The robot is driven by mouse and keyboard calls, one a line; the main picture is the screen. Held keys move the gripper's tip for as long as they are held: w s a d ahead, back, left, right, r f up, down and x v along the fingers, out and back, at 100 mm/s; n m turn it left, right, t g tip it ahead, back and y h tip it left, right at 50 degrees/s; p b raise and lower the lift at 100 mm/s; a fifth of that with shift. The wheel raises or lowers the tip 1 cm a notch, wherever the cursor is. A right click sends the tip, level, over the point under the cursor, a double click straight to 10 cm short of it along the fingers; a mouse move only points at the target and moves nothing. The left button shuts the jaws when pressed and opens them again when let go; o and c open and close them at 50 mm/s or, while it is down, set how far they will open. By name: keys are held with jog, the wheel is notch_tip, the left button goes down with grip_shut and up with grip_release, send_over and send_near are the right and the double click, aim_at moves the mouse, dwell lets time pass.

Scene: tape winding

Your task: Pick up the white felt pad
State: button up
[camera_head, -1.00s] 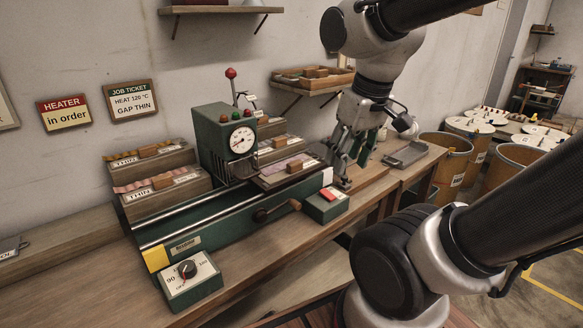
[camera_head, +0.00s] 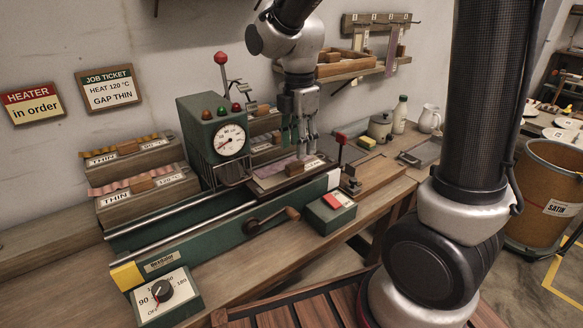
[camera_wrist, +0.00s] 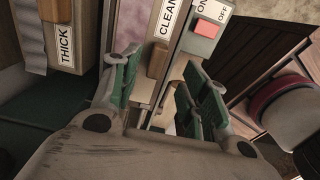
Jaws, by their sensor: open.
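A flat block with a pale, mauve-tinted top and a brown wooden handle (camera_head: 293,166) lies on the green machine's carriage (camera_head: 262,186). I cannot tell for sure that it is the white felt pad. In the wrist view a wooden handle (camera_wrist: 157,60) stands beside a label reading CLEAN (camera_wrist: 170,17). My gripper (camera_head: 301,146) is open and empty, pointing down just above the block. In the wrist view its green-padded fingers (camera_wrist: 158,85) lie on either side of the handle's line, apart from it. The fingers hide part of the block.
Wooden THIN blocks (camera_head: 148,194) stand left of the dial gauge (camera_head: 229,140). A red-knobbed lever (camera_head: 341,139) rises close to the right of my gripper. A crank (camera_head: 270,219) and a switch box (camera_head: 331,214) are in front. A bottle (camera_head: 400,114) and a jug (camera_head: 429,118) stand at the right.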

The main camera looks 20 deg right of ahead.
aim_at(295, 163)
jog(key=f, duration=0.6)
jog(key=shift+a+f, duration=0.25)
jog(key=shift+a, duration=0.1)
grip_shut()
